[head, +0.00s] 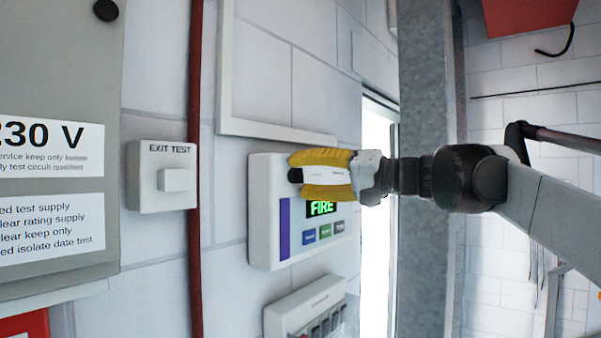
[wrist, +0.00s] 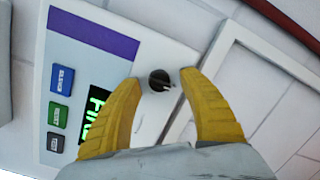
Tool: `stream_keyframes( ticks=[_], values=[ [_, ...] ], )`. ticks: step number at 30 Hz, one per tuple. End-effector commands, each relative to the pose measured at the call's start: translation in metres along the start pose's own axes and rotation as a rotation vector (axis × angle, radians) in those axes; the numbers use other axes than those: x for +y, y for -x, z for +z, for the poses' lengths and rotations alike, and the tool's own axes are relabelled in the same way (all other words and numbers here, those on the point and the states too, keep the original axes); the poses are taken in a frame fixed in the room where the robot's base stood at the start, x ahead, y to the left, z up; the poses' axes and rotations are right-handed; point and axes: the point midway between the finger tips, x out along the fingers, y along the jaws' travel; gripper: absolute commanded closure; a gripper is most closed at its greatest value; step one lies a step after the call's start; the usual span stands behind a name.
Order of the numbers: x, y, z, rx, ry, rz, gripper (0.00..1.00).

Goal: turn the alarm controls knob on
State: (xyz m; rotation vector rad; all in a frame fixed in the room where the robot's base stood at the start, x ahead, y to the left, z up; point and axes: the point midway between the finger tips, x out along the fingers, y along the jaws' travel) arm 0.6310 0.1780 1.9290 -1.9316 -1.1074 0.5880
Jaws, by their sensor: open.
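The alarm control panel (head: 265,215) is a pale box on the wall with a purple stripe, a green lit FIRE display (head: 321,208) and several small coloured buttons. Its black round knob (wrist: 160,80) shows in the wrist view between my fingertips, with a light mark on its right side. In the head view the knob (head: 295,175) is partly hidden by my gripper. My gripper (wrist: 160,78) has yellow fingers, open, one on each side of the knob. A gap shows between each fingertip and the knob. I cannot tell how far the fingertips are from the panel's face.
An EXIT TEST switch box (head: 162,178) and a red vertical pipe (head: 196,120) are left of the panel. A pale switch unit (head: 305,305) sits below it. A raised white frame (head: 270,128) is just above the panel. A grey metal post (head: 426,60) stands to the right.

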Motion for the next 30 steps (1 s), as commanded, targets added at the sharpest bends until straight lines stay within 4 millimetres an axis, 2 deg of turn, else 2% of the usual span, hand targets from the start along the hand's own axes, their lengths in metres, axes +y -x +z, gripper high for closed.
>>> stream_keyframes(
  ticks=[10, 12, 15, 30],
  values=[
    [0.0005, -0.0043, 0.0001, 0.000, 0.000, 0.000, 0.52],
    [0.0004, -0.0042, 0.0001, 0.000, 0.000, 0.000, 0.74],
    [0.0004, -0.0042, 0.0001, 0.000, 0.000, 0.000, 1.00],
    [0.0007, -0.0041, 0.0002, 0.005, -0.066, -0.007, 1.00]
  ],
)
